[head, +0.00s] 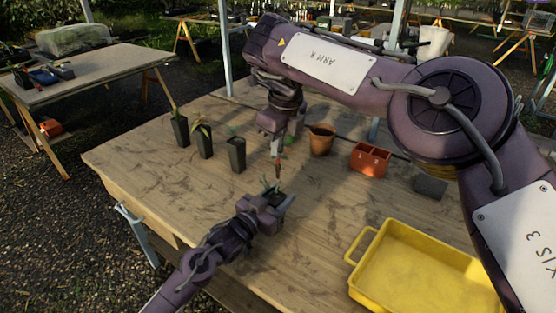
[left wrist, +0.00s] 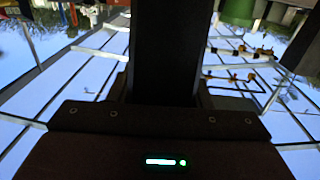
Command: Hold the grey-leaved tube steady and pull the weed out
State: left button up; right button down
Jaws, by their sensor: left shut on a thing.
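My left gripper (head: 272,203) is low over the near part of the table, shut on a dark tube (head: 277,198) with grey-green leaves (head: 267,184) at its top. In the left wrist view the dark tube (left wrist: 165,50) fills the middle. My right gripper (head: 277,172) comes down from above, its narrow tips just over the leaves. Whether its tips are apart or touch a plant is too small to tell. The weed cannot be made out separately among the leaves.
Three dark tubes with plants (head: 180,130) (head: 205,143) (head: 236,155) stand to the left on the wooden table (head: 160,165). A terracotta pot (head: 321,141), an orange-red divided box (head: 369,159) and a grey block (head: 430,186) stand right. A yellow tray (head: 425,270) lies front right.

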jog(key=shift+r, duration=0.1)
pick_arm(q)
jog(key=o, duration=1.1)
jog(key=shift+o, duration=0.2)
